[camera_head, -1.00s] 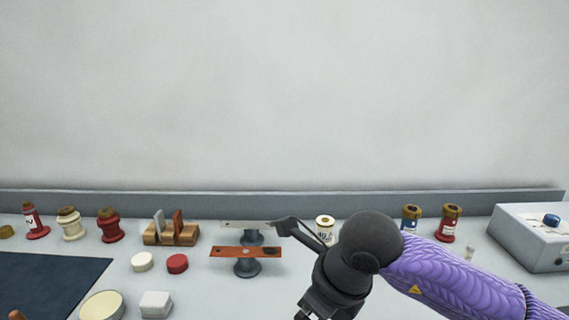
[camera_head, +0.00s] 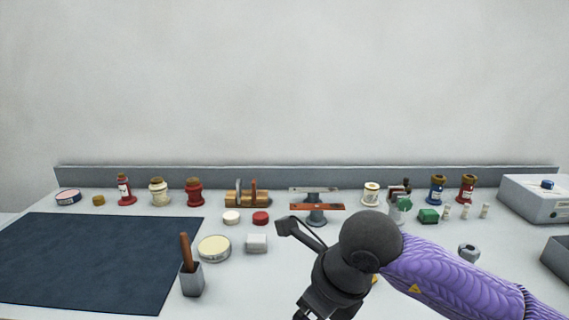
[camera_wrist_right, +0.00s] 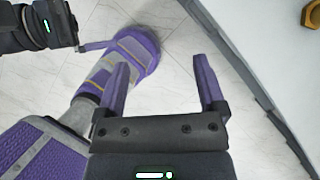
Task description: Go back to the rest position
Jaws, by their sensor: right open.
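My right arm, purple with a dark wrist, comes in from the right in the head view and crosses in front of the table. Its gripper fingers are not clear there. In the right wrist view my right gripper (camera_wrist_right: 160,85) has its two purple fingers wide apart with nothing between them. It is over the pale tiled floor, beside the edge of the white table. Part of my own purple and dark body shows at the left of that view. My left gripper cannot be made out for sure in the head view.
The white table holds a dark blue mat (camera_head: 90,260), a grey cup (camera_head: 192,281) with a brown handle, and a round cream tin (camera_head: 214,249). Bottles and a wooden rack (camera_head: 247,199) line the back. A grey box (camera_head: 535,203) stands right. A nut (camera_head: 468,253) lies near my arm.

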